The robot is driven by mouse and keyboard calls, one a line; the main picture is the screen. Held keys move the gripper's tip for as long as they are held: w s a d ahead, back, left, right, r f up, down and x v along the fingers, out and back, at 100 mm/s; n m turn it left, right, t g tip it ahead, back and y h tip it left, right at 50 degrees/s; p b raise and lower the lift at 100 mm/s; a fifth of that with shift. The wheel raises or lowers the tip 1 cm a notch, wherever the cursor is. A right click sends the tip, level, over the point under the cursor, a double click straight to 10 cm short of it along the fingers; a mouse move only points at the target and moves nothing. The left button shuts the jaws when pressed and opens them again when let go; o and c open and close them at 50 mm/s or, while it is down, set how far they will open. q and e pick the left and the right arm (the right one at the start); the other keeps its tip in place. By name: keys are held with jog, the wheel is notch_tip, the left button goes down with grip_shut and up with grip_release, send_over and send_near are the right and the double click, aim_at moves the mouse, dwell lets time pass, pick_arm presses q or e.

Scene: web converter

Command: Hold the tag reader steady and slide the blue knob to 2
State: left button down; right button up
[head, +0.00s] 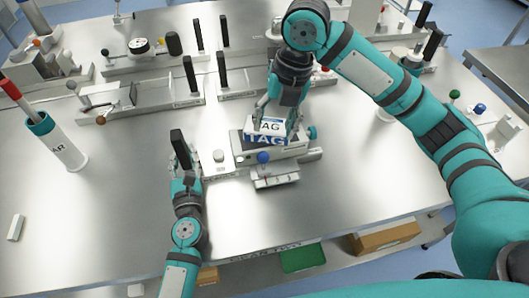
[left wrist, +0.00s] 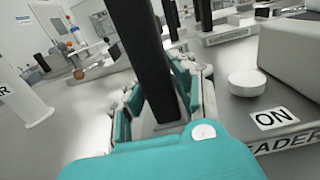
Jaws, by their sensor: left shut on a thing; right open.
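The tag reader (head: 240,149) is a grey device near the middle of the table, with a "TAG" label on it; it also shows in the left wrist view (left wrist: 297,77). Its blue knob (head: 263,157) sits at the front, above a small ledge; any number scale is too small to read. My left gripper (head: 184,165) is shut on the black upright handle (head: 179,146) at the reader's left end; the handle rises between the fingers in the left wrist view (left wrist: 148,60). My right gripper (head: 278,119) is open above the reader, around or just behind the white tag block (head: 269,126).
A white cup with a teal rim (head: 62,148) stands at the left. A small white block (head: 16,228) lies at the left front. The front table area is mostly clear.

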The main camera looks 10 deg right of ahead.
aim_at(265, 154)
jog(key=f, duration=0.3)
jog(key=a+f, duration=0.1)
jog(key=f, duration=0.3)
jog(key=a+f, duration=0.1)
jog(key=f, duration=0.3)
jog(key=shift+w, duration=0.25)
grip_shut()
